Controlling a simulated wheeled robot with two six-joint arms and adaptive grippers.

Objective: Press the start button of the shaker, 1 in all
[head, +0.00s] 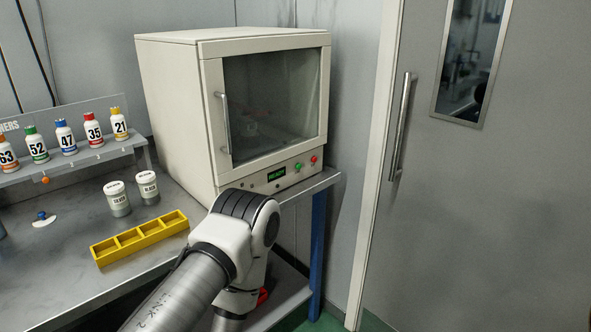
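The shaker (170,95) is a cream cabinet with a windowed door, standing at the right end of the bench. Its door looks shut. On its lower front panel a small display (277,175) is lit with green text that seems to read READY. To the right of the display are a green button (298,167) and a red button (313,160). No label tells me which one is start. One of my arms reaches in from the bottom, its joint in front of the shaker's lower left corner. Neither gripper shows in the head view.
Numbered bottles stand on a rack (75,160) at the left. A grey door (480,200) is at the right. The space before the buttons is clear.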

